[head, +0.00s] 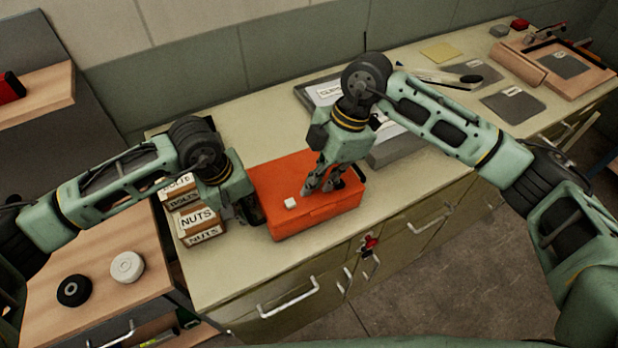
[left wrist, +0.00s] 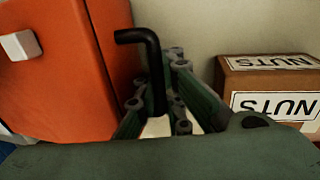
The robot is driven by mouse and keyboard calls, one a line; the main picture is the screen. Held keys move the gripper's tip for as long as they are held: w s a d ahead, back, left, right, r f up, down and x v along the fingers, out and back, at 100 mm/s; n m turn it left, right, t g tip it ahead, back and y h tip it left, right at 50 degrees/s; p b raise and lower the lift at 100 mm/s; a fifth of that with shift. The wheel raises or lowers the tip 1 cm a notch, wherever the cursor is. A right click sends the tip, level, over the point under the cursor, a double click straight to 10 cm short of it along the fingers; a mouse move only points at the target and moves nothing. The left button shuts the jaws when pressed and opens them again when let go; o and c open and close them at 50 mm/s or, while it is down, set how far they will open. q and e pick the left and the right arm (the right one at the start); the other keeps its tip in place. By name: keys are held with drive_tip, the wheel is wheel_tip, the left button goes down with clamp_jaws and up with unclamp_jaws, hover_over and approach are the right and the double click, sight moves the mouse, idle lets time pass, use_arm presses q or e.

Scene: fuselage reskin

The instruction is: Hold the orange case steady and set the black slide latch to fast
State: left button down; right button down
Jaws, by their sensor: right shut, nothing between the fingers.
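The orange case (head: 312,213) lies on the bench top, and its side fills the left of the left wrist view (left wrist: 70,80). A small white block (head: 290,203) sits on it. My left gripper (head: 252,209) is at the case's left side. In the left wrist view its fingers are closed around a black bent handle (left wrist: 152,60) beside the case. My right gripper (head: 320,190) is shut and empty, pointing down at the top of the case, right of the white block. I cannot make out the black slide latch; the right fingers may cover it.
Boxes labelled NUTS (head: 198,218) and BOLTS stand just left of my left gripper. A grey tray (head: 400,140) lies behind the case. Black (head: 74,290) and white (head: 127,267) round pieces lie on the lower wooden surface. The bench front beside the case is clear.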

drive_tip(key=shift+w+d, duration=0.1)
drive_tip(key=shift+d, duration=0.2)
drive_tip(key=shift+w+d, duration=0.25)
drive_tip(key=shift+d, duration=0.3)
drive_tip(key=shift+w+d, duration=0.2)
drive_tip(key=shift+d, duration=0.35)
drive_tip(key=a, duration=0.2)
drive_tip(key=s+a+r, duration=0.1)
drive_tip(key=shift+s+a, duration=0.1)
drive_tip(key=shift+a, duration=0.25)
drive_tip(key=s+v, duration=0.1)
drive_tip(key=v, duration=0.8)
drive_tip(key=shift+w, duration=0.4)
use_arm(q)
drive_tip(key=c, duration=2.5)
unclamp_jaws()
